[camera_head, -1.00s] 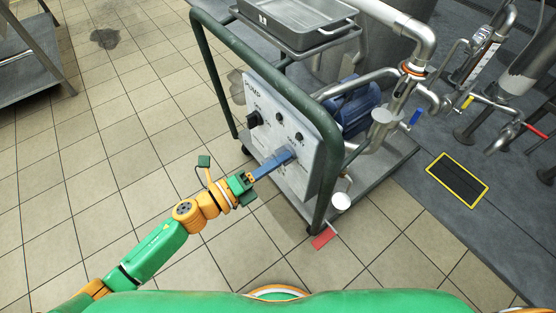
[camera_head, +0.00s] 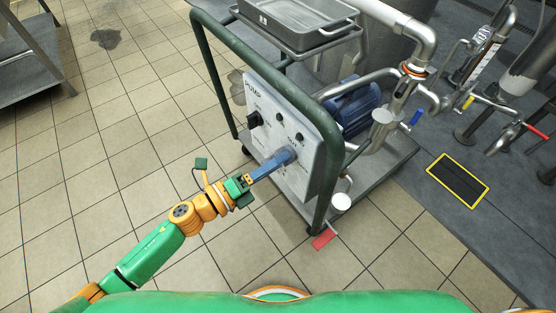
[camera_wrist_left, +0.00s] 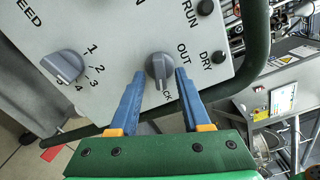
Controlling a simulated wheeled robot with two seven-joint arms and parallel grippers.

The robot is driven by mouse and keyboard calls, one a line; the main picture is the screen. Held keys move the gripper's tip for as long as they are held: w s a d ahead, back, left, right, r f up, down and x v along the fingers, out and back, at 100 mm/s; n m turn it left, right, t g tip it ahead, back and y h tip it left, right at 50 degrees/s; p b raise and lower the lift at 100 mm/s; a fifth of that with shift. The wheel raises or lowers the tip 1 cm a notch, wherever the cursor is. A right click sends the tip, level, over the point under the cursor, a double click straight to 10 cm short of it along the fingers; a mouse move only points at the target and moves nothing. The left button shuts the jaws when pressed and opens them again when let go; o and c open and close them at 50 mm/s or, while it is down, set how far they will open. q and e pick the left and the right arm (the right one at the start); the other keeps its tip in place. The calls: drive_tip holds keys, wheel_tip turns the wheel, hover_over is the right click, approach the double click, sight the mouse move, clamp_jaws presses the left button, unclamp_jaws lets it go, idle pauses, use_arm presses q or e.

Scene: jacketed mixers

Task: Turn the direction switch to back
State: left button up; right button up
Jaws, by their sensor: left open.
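The direction switch (camera_wrist_left: 160,66) is a grey rotary knob beside the word OUT and a partly covered label ending in CK. It sits on the white pump panel (camera_head: 262,92). In the wrist view its grip bar runs roughly up and down, its lower end near the CK label; I cannot tell the exact setting. My left gripper (camera_head: 288,156) is open at the panel and hides the switch in the head view. In the wrist view its blue fingertips (camera_wrist_left: 159,74) stand on either side of the knob, with a small gap visible. My right gripper is not in view.
The speed knob (camera_wrist_left: 62,66) is left of the switch, and the RUN (camera_wrist_left: 205,7) and DRY (camera_wrist_left: 218,57) buttons are to its right. The cart's green tube frame (camera_head: 330,150) rises close beside the panel.

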use_arm(q)
drive_tip(key=v, duration=0.6)
drive_tip(key=shift+a, duration=0.15)
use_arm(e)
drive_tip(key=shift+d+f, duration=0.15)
use_arm(q)
drive_tip(key=shift+s, duration=0.1)
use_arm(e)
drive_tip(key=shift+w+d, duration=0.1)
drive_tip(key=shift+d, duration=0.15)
